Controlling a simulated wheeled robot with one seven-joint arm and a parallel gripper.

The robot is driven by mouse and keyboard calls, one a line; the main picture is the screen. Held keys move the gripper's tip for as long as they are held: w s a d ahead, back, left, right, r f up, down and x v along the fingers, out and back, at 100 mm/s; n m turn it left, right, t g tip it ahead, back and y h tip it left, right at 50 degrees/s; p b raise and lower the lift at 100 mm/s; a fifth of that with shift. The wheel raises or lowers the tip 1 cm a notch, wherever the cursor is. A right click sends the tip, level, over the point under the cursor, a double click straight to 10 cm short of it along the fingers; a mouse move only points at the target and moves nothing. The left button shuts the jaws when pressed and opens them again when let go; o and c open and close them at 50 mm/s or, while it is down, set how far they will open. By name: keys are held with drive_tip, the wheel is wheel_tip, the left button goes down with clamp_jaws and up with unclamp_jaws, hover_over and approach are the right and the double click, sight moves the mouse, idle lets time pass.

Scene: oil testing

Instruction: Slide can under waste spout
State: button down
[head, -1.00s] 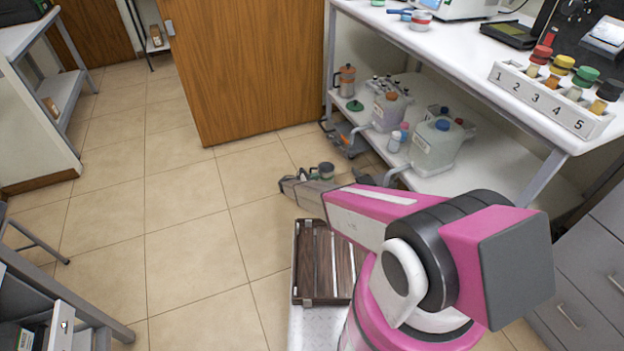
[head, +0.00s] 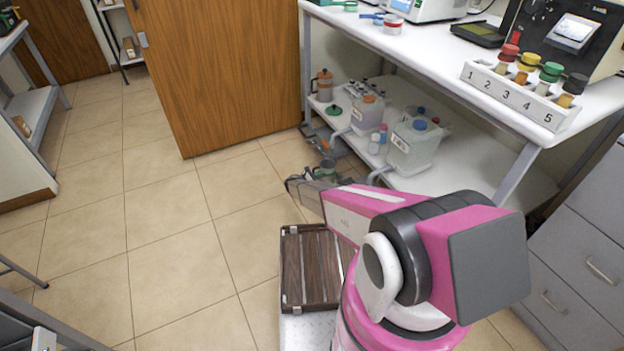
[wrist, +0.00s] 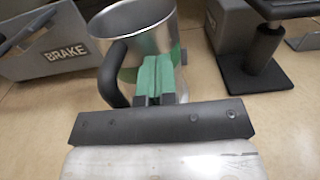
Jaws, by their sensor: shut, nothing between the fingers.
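A metal can (wrist: 136,38) with a black handle and a green band stands upright on the floor in the wrist view. In the head view, a small dark and green can (head: 327,167) beside my gripper appears to be the same one. My gripper (wrist: 156,70) is shut and empty. Its green fingertips are in front of the can's near side, right of the handle; I cannot tell whether they touch. In the head view my gripper (head: 297,186) is low over the floor. A grey spout (head: 378,172) juts from the shelf's front edge; I cannot tell whether it is the waste spout.
A grey bin marked BRAKE (wrist: 50,50) is left of the can, and a black stand (wrist: 258,65) is at right. The low shelf (head: 455,160) holds jugs and bottles. A wooden door (head: 215,75) is behind. Tiled floor (head: 180,220) at left is clear.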

idle(0.4)
drive_tip(key=v, duration=1.3)
drive_tip(key=shift+s+a, duration=0.15)
drive_tip(key=shift+a, duration=0.2)
drive_tip(key=c, duration=1.8)
unclamp_jaws()
